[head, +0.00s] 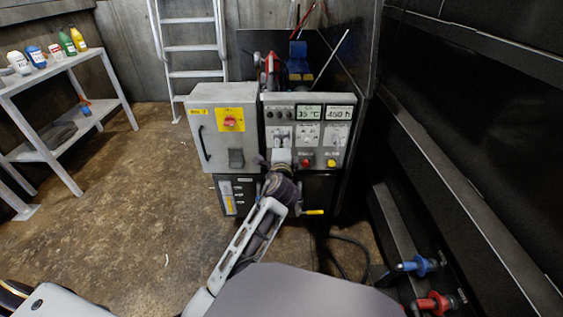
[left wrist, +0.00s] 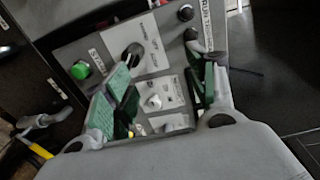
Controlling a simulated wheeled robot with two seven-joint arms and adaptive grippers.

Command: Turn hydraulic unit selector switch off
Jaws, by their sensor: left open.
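The hydraulic unit's grey control panel (head: 345,113) stands at the centre of the head view. It carries two displays, a row of selector switches and coloured buttons. My left gripper (head: 281,160) is in front of the panel's lower left part and hides some of it. In the left wrist view the open left gripper (left wrist: 157,68) has green-padded fingers spread on either side of the panel. A black selector switch (left wrist: 132,54) on a white label and a pale knob (left wrist: 152,102) show between or near the fingers. Contact cannot be told. My right gripper is not in view.
Left of the panel is a grey cabinet (head: 199,105) with a red rotary switch (head: 230,121) on yellow. A bottle shelf (head: 55,65) stands at left and a ladder (head: 192,47) behind. Blue (head: 420,266) and red (head: 437,303) couplings protrude at lower right. The left floor is mostly clear.

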